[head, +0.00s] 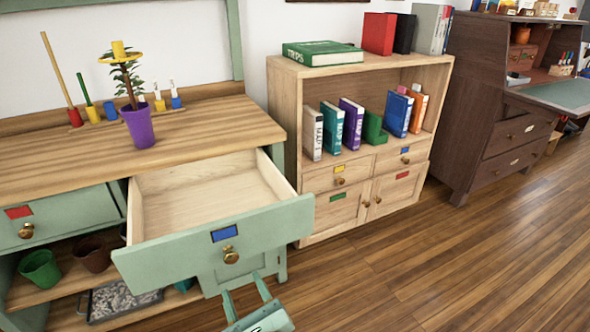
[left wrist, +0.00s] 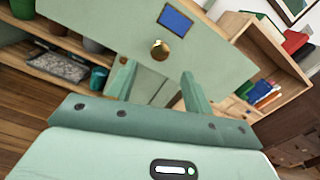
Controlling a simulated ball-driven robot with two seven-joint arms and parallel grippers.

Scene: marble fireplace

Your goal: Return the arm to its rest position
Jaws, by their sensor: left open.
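My left gripper (head: 246,297) is at the bottom of the head view, in front of and below the open drawer (head: 215,247). Its two green fingers are spread with nothing between them. In the left wrist view the gripper (left wrist: 158,85) points toward the drawer front, and the round brass knob (left wrist: 159,49) shows just beyond the fingertips, apart from them. The drawer is pulled out and empty, with a blue label (head: 224,234) above its knob. My right gripper is in neither view.
A wooden bookcase (head: 276,95) stands right of the green bench (head: 180,126). A purple potted plant (head: 138,125) stands on the bench. Pots and a gravel tray (head: 117,300) are on the shelf below. A dark desk (head: 478,110) stands far right. The floor (head: 420,260) is clear.

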